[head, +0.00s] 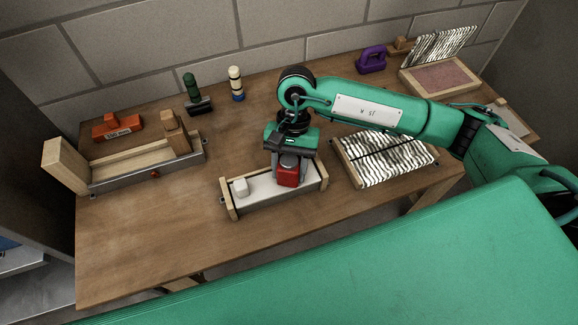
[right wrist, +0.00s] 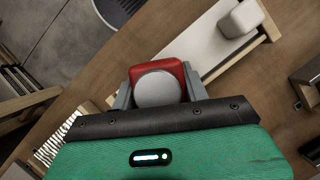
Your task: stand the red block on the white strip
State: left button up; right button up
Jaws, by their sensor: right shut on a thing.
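The red block (head: 288,178) is between the fingers of my right gripper (head: 290,168), which is shut on it. The block also shows in the right wrist view (right wrist: 168,68), with a round grey piece (right wrist: 158,89) on the side facing the camera. In the head view the block is over the right part of the white strip (head: 262,189). I cannot tell whether it touches the strip. The strip also shows in the right wrist view (right wrist: 203,42). My left gripper is not in view.
A small white block (head: 240,187) stands on the strip's left end. Wooden end pieces (head: 323,176) bound the strip. A striped panel (head: 388,160) lies to the right, a wooden fixture (head: 130,165) to the left. The table (head: 150,235) is clear at front left.

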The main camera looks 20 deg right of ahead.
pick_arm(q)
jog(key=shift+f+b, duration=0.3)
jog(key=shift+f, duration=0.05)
pick_arm(e)
jog(key=shift+f, duration=0.25)
jog(key=o, duration=1.3)
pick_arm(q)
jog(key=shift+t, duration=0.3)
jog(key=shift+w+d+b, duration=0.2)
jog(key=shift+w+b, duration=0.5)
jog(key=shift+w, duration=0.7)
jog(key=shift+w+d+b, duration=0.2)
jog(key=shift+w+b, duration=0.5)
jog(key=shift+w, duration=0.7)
pick_arm(e)
jog(key=shift+v, duration=6.95)
